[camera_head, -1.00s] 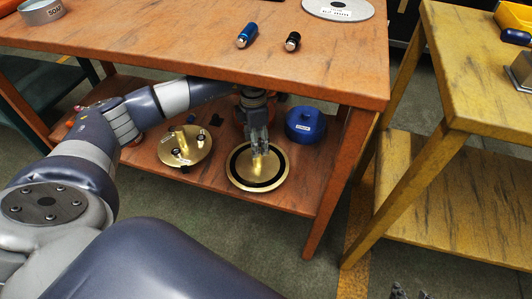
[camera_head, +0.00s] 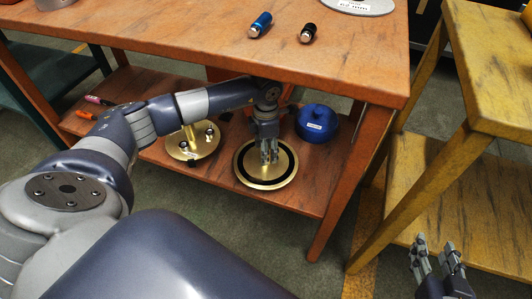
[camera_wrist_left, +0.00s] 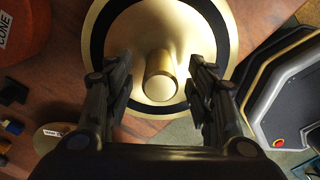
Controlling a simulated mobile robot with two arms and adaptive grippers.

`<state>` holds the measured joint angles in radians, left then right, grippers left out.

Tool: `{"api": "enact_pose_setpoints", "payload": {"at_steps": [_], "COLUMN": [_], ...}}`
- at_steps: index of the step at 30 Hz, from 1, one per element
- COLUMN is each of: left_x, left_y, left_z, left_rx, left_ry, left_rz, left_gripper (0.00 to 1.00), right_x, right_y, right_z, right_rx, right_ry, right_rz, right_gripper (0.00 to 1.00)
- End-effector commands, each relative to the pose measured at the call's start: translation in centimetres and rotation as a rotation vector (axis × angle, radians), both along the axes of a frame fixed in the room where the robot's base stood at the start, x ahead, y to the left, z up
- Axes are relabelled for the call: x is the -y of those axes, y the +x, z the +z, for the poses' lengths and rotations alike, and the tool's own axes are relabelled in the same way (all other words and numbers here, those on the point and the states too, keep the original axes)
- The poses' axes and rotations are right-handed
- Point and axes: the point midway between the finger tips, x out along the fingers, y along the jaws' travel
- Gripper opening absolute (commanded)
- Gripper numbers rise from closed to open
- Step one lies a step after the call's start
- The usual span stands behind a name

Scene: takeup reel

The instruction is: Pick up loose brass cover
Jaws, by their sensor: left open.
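A round brass cover (camera_head: 248,168) with a black ring lies on the lower shelf of the orange-brown table. In the left wrist view the brass cover (camera_wrist_left: 187,30) shows a central knob (camera_wrist_left: 160,77). My left gripper (camera_head: 269,160) is above the cover, fingers pointing down. In the left wrist view its open fingers (camera_wrist_left: 160,95) stand on either side of the knob, with gaps on both sides. A second brass disc (camera_head: 203,146) with studs lies left of it, partly hidden by my left arm. My right gripper (camera_head: 437,254) is open and empty at the lower right.
A blue labelled container (camera_head: 318,122) stands right of the cover on the lower shelf (camera_head: 300,188). The tabletop (camera_head: 180,38) overhangs my left arm. A table leg (camera_head: 345,185) stands at right, beside a yellow table (camera_head: 490,70). Small markers (camera_head: 98,100) lie at left.

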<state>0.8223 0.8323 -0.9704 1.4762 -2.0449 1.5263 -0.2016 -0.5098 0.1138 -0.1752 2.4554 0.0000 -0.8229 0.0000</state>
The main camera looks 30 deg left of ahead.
Motion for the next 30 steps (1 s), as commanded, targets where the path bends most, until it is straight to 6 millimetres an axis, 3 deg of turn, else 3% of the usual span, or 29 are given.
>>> {"api": "enact_pose_setpoints", "payload": {"at_steps": [8, 11, 15, 30], "left_x": [0.0, 0.0, 0.0, -0.01], "left_y": [-0.01, -0.01, -0.01, 0.11], "left_z": [-0.27, -0.26, -0.26, 0.07], "left_rx": [0.0, 0.0, 0.0, 0.004], "left_ry": [0.0, 0.0, 0.0, -0.001], "left_rz": [0.0, 0.0, 0.0, 0.0], "left_gripper": [0.5, 0.32, 0.0, 0.0], "right_x": [-0.11, -0.11, -0.11, -0.11], "right_y": [0.23, 0.22, 0.22, 0.17], "right_z": [0.39, 0.37, 0.35, 0.31], "right_rx": [0.019, 0.019, 0.018, 0.014], "right_ry": [0.005, 0.005, 0.004, 0.003], "right_rz": [0.001, 0.001, 0.001, 0.001], "right_gripper": [0.4, 0.4, 0.4, 0.4]}}
